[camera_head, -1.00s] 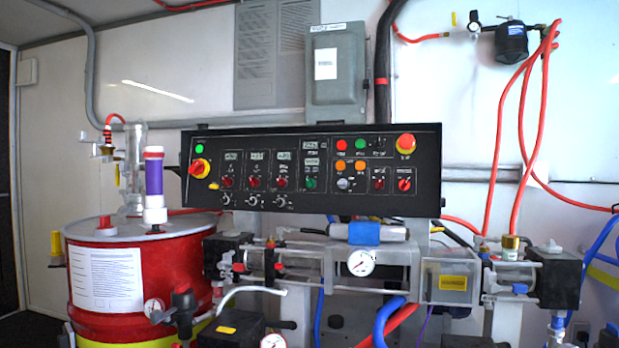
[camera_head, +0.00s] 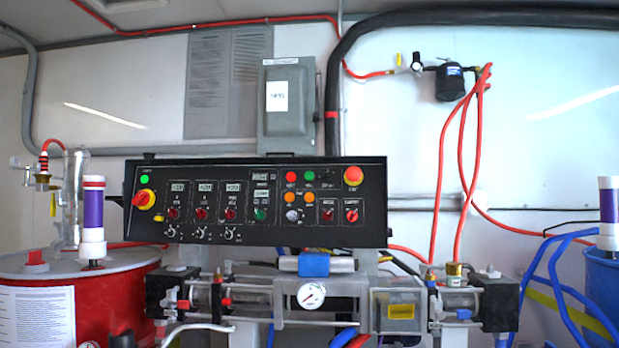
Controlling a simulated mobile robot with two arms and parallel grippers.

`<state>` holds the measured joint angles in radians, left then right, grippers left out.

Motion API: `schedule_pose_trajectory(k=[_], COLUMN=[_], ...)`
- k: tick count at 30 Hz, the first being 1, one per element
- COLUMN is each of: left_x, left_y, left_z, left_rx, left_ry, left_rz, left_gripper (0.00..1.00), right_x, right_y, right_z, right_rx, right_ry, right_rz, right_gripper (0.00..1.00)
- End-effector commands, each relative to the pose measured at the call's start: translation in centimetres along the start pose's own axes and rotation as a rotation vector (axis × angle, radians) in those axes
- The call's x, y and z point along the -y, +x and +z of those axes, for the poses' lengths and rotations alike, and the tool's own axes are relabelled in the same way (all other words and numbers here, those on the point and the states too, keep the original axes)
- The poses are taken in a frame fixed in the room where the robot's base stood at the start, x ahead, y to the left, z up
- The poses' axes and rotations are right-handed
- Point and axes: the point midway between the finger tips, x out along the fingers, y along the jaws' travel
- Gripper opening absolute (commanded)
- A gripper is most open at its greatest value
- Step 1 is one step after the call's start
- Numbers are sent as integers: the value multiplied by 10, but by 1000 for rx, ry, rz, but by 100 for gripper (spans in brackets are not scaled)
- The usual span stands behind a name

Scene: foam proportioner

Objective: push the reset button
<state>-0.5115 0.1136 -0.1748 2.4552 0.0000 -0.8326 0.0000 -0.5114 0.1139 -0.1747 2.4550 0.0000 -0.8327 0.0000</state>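The black control panel (camera_head: 330,232) stands a little left of centre in the head view. Its right part has a small red button (camera_head: 291,176), a green button (camera_head: 308,175), two orange buttons (camera_head: 289,197) and a pale grey round control (camera_head: 292,214). A large red mushroom button (camera_head: 353,175) with a yellow base sits at the upper right. A green light or button (camera_head: 144,180) is at the far left. The labels are too small to read, so I cannot tell which one is reset. Neither of my grippers is in view.
A red and yellow rotary switch (camera_head: 144,199) and several red knobs share the panel. Pump machinery with a pressure gauge (camera_head: 311,295) lies below it. A red drum (camera_head: 115,305) stands at left, a blue drum (camera_head: 602,275) with hoses at right.

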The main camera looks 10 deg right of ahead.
Motion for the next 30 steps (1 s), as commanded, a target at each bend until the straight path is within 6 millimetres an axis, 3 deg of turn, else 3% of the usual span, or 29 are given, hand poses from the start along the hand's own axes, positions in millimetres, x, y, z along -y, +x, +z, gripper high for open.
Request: schedule_pose_trajectory(k=[1, 5, 30], left_x=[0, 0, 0], left_y=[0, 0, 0], left_z=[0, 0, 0], left_rx=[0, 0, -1], left_ry=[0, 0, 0], left_rz=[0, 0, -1], left_gripper=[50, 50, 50], right_x=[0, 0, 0], right_y=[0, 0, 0], right_z=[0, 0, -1], right_rx=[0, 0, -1], right_ry=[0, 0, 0], right_rz=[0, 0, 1], right_gripper=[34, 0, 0])
